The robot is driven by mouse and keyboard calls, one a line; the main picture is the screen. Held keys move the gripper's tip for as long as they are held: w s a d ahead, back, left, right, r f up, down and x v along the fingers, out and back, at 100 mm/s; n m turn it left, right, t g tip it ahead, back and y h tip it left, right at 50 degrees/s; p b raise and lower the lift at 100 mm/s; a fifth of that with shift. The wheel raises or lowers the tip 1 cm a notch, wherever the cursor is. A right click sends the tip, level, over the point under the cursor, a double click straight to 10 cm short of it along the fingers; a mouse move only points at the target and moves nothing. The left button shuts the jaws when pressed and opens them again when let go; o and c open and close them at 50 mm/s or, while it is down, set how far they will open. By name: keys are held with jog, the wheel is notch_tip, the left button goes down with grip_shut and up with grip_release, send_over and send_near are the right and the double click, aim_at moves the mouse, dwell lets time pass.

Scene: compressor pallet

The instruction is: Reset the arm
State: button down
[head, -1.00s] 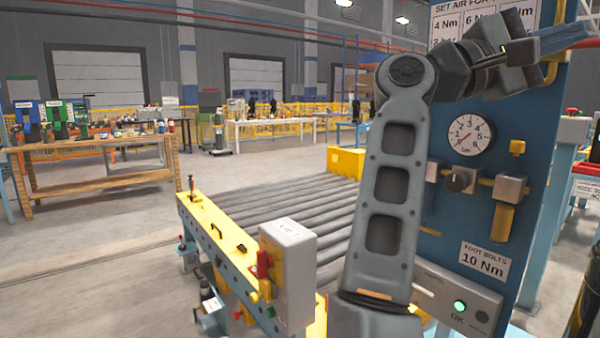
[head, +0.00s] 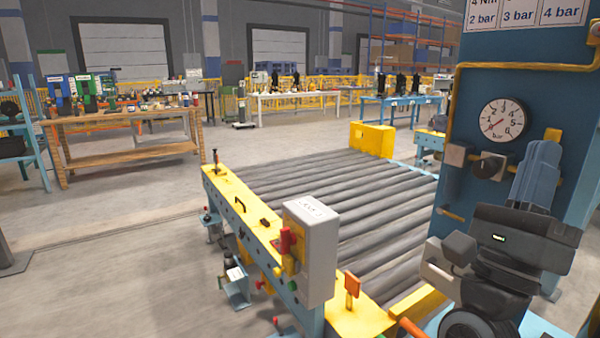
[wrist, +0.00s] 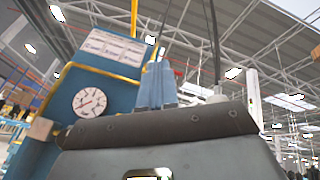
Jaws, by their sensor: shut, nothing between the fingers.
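My gripper (head: 546,150) is at the right of the head view, with its blue fingers together and pointing up. Nothing shows between them. My dark wrist is below it at the lower right corner, and the long grey arm link is out of the head view. In the wrist view the blue fingers (wrist: 157,84) stand upright and close together beyond the dark wrist housing. The gripper appears in front of the blue panel (head: 475,110); the gap between them is hard to judge.
The panel carries a pressure gauge (head: 503,119), a dark knob (head: 488,166) and a yellow pipe (head: 520,67). A roller conveyor (head: 340,195) with a yellow side rail and a grey control box (head: 311,250) lies left of my arm. Open floor (head: 120,260) is at the left.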

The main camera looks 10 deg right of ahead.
jog(key=s+a+f+n+t+y+p, duration=0.1)
jog(key=s+a+f+n+t+y, duration=0.1)
jog(key=s+f+n+y, duration=0.5)
jog(key=a+f+n+t+y, duration=0.2)
jog(key=f+n+t+y, duration=0.15)
jog(key=n+y, duration=0.75)
jog(key=s+a+f+n+t+y+p, duration=0.1)
jog(key=s+a+f+n+t+y, duration=0.15)
jog(key=s+f+n+y, duration=0.65)
jog(key=s+a+f+n+g+p, duration=0.1)
jog(key=s+a+f+n+g, duration=0.1)
jog(key=s+n+g, duration=0.3)
jog(key=s+a+f+n+g+h+p, duration=0.1)
jog(key=s+a+f+n+g, duration=0.2)
jog(key=s+n, duration=0.4)
jog(key=shift+s+a+f+g+h, duration=0.2)
jog(key=shift+s+f+g+h, duration=0.1)
jog(key=shift+s+g, duration=0.6)
